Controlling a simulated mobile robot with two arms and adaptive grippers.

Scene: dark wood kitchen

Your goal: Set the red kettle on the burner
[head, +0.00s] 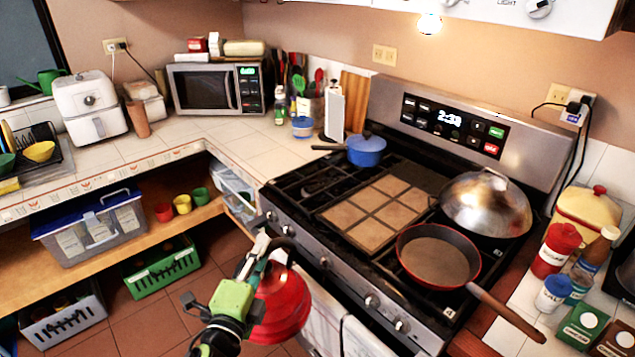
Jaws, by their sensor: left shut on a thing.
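The red kettle (281,308) hangs in front of the stove, below the level of the cooktop, with its dark handle (284,246) up. My left gripper (268,250) is shut on the kettle at its handle and partly covers it. The front left burner (300,208) of the stove is bare, up and to the right of the kettle. My right gripper is not in view.
A blue pot (367,150) sits on the back left burner. A tiled griddle plate (372,214) fills the middle. A domed steel lid (486,203) and a red-rimmed pan (438,262) take the right side. The stove's front edge and knobs (372,301) lie beside the kettle.

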